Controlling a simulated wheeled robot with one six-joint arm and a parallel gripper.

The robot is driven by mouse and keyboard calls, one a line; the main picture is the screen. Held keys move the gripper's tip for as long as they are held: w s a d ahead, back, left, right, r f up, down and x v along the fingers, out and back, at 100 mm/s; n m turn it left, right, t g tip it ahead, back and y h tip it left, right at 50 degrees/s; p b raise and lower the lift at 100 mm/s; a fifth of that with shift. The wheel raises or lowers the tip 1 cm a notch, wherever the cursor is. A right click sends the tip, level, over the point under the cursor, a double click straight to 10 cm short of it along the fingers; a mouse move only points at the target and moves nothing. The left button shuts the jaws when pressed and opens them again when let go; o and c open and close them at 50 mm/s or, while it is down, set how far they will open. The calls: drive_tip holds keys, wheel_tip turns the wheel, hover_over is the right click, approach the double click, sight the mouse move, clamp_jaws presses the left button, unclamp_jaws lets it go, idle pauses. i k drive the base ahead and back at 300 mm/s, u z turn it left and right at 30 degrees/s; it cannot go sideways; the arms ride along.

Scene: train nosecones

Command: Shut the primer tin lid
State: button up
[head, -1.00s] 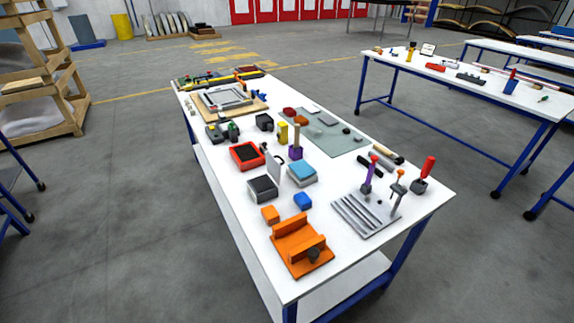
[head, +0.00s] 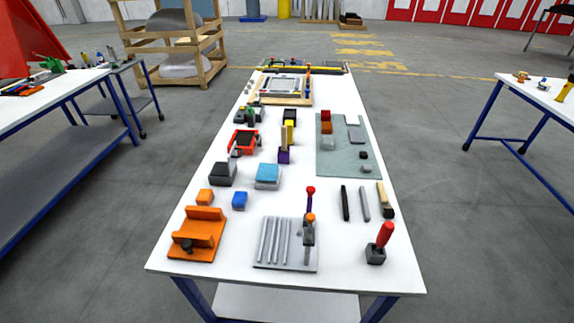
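A dark grey square tin (head: 222,175) stands on the white workbench, left of the middle in the head view. A thin grey lid (head: 233,158) stands up at the tin's back right edge, seen nearly edge-on, so the tin looks open. I take this to be the primer tin; no label is readable. My gripper is not in this view.
An orange fixture (head: 197,235) and a grey slotted plate (head: 275,257) lie nearer the front edge.

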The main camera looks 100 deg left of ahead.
sight(232, 157)
drive_tip(key=i, duration=0.8)
drive_tip(key=u, duration=4.15)
drive_tip(key=i, duration=1)
drive_tip(key=k, duration=0.5)
drive_tip(key=u, duration=0.95)
drive_tip(key=i, duration=0.75)
drive_tip(key=z, duration=0.45)
